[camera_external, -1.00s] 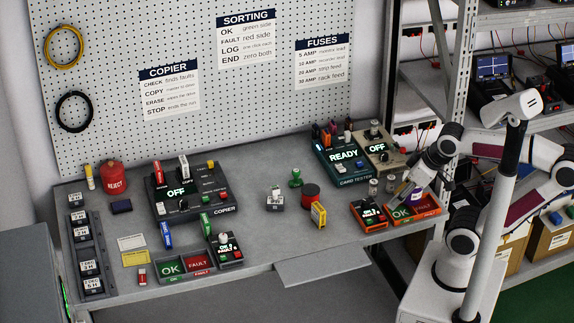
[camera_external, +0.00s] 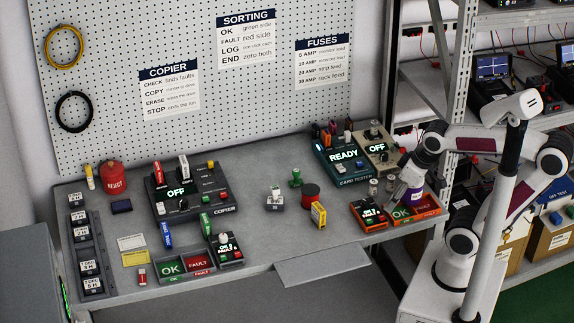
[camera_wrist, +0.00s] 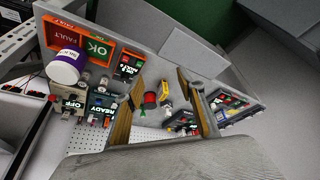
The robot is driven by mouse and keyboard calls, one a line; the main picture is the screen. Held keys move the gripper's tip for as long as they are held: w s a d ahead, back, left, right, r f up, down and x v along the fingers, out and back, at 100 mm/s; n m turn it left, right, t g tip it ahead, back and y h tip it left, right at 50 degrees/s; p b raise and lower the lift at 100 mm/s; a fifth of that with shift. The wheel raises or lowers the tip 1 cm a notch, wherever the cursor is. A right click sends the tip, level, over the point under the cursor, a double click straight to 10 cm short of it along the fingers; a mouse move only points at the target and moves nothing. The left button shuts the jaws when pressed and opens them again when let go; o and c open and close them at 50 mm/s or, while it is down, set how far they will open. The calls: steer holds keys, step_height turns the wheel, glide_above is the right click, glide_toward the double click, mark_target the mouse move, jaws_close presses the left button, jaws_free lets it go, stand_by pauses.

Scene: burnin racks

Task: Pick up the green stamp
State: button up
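The green stamp (camera_external: 296,178) stands upright on the grey bench, right of centre, with a knob-like handle. It is just behind a dark round pot with a red top (camera_external: 310,196).
A white and purple bottle (camera_external: 414,194) stands by the orange OK/FAULT tray (camera_external: 430,218), close to my gripper. The READY card tester (camera_external: 343,156) stands behind. A yellow block (camera_external: 318,214) is near the stamp. A white-labelled block (camera_external: 275,200) stands to its left.

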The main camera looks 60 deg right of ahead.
steer(key=w+d+f+m+g, duration=0.1)
steer(key=w+d+f+m, duration=0.15)
steer(key=w, duration=0.35)
steer(key=w+d+f+m+g, duration=0.1)
steer(key=w+d+f, duration=0.15)
steer(key=w, duration=0.35)
steer(key=m+t+h, duration=0.2)
steer(key=m+t, duration=0.2)
steer(key=m, duration=0.4)
glide_toward(297, 171)
steer(key=w+d, duration=0.1)
steer(key=shift+f, duration=0.45)
steer(key=shift+w+f, duration=0.1)
steer(key=shift+x, duration=1.2)
steer(key=shift+f, duration=0.1)
steer(key=shift+a+x, duration=0.15)
steer(key=shift+x, duration=1.1)
steer(key=shift+a+x, duration=0.1)
steer(key=shift+x, duration=1.15)
steer(key=shift+f, duration=0.15)
